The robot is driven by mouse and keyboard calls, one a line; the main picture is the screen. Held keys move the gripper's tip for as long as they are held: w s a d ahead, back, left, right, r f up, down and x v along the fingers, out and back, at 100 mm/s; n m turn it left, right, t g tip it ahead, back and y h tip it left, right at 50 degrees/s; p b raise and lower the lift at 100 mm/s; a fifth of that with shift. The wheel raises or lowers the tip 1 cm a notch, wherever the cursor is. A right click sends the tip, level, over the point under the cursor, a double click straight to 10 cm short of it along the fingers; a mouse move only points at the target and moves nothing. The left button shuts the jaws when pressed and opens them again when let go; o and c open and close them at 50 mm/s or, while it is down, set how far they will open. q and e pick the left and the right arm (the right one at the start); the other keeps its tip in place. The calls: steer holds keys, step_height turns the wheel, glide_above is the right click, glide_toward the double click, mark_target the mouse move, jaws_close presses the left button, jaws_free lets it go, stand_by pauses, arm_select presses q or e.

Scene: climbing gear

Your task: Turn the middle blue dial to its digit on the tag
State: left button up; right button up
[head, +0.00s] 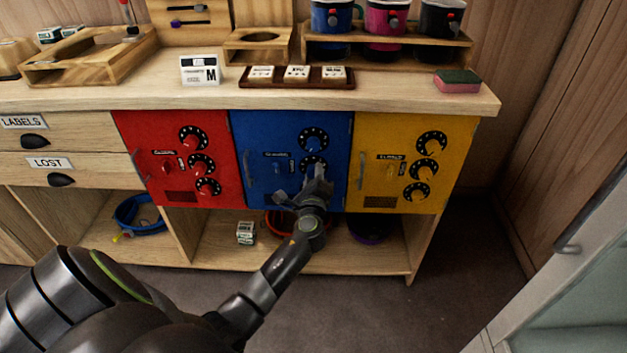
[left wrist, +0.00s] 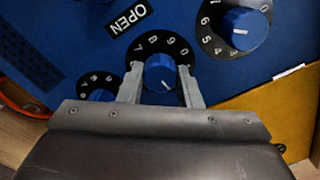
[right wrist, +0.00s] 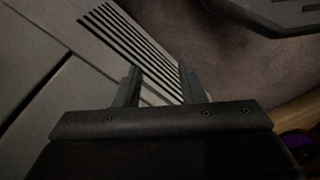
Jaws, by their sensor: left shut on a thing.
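The blue locker door (head: 259,150) has a column of black dials with blue knobs. My left gripper (head: 318,178) is at the middle blue dial (head: 312,163) and partly covers it. In the left wrist view my left gripper (left wrist: 162,82) is shut on the middle blue knob (left wrist: 159,70), one finger on each side. Digits 7, 8, 9 and 0 show on its rim; a white mark is on the knob. Another blue dial (left wrist: 244,28) is at upper right, and one (left wrist: 100,94) is partly hidden at left. My right gripper (right wrist: 159,75) is open and empty. Small tags (head: 297,72) stand on the counter, digits unreadable.
A red door (head: 160,140) and a yellow door (head: 385,125) with similar dials flank the blue one. The counter (head: 420,97) overhangs above, with a sponge (head: 457,81) at right. A shelf below holds a small box (head: 245,232) and bowl-like items.

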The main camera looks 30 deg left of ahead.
arm_select(q)
steer(key=shift+n+b, duration=0.5)
steer(key=shift+n, duration=0.6)
arm_select(e)
steer(key=shift+w+a+r, duration=0.1)
steer(key=shift+a+r, duration=0.1)
steer(key=shift+r, duration=0.8)
steer(key=shift+w+a+r, duration=0.1)
steer(key=shift+a+r, duration=0.1)
steer(key=shift+r, duration=0.75)
arm_select(q)
steer(key=o, duration=1)
steer(key=shift+c, duration=0.2)
steer(key=v, duration=1.7)
steer(key=shift+s+d, duration=0.15)
steer(key=shift+d, duration=0.05)
arm_select(e)
steer(key=shift+s+a+f, duration=0.1)
steer(key=shift+s+f, duration=0.1)
steer(key=shift+s, duration=0.05)
